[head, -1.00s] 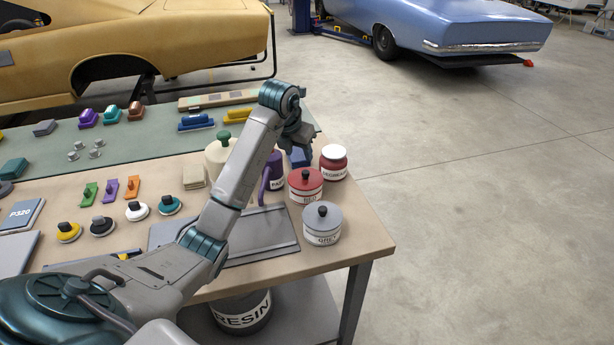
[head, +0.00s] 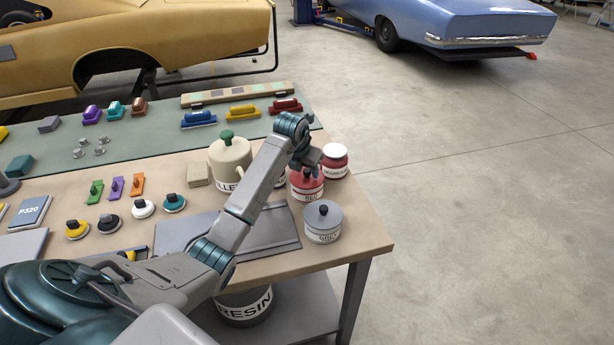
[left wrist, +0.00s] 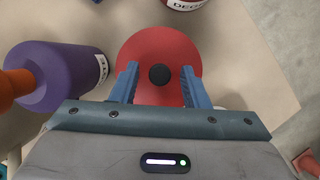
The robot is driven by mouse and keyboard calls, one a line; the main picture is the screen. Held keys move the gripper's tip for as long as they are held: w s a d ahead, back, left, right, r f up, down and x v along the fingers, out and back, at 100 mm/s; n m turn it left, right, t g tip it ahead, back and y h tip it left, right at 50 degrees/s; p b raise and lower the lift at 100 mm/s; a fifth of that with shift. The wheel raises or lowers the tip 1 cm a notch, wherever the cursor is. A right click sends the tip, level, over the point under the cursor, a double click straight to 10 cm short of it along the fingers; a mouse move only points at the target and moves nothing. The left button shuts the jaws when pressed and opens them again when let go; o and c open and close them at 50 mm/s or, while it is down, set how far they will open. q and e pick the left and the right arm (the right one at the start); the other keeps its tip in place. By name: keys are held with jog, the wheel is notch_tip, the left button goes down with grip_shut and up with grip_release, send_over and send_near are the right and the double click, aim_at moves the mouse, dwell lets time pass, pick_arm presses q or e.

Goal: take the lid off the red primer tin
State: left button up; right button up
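The red primer tin (head: 305,190) stands near the right end of the workbench, its front label partly readable. In the left wrist view its round red lid (left wrist: 150,50) has a black knob (left wrist: 159,75) in the middle. My left gripper (head: 313,172) is over the tin. In the left wrist view its two blue fingers (left wrist: 159,84) are apart, one on each side of the knob, with gaps between them and it. The lid is on the tin. My right gripper is not in view.
A grey tin (head: 322,226) stands close in front, and a white-lidded red degreaser jar (head: 335,163) behind right. A purple bottle (left wrist: 60,75) is beside the tin. A cream pot (head: 230,160) stands left. The bench edge (head: 385,235) is near on the right.

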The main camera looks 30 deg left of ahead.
pick_arm(q)
grip_shut()
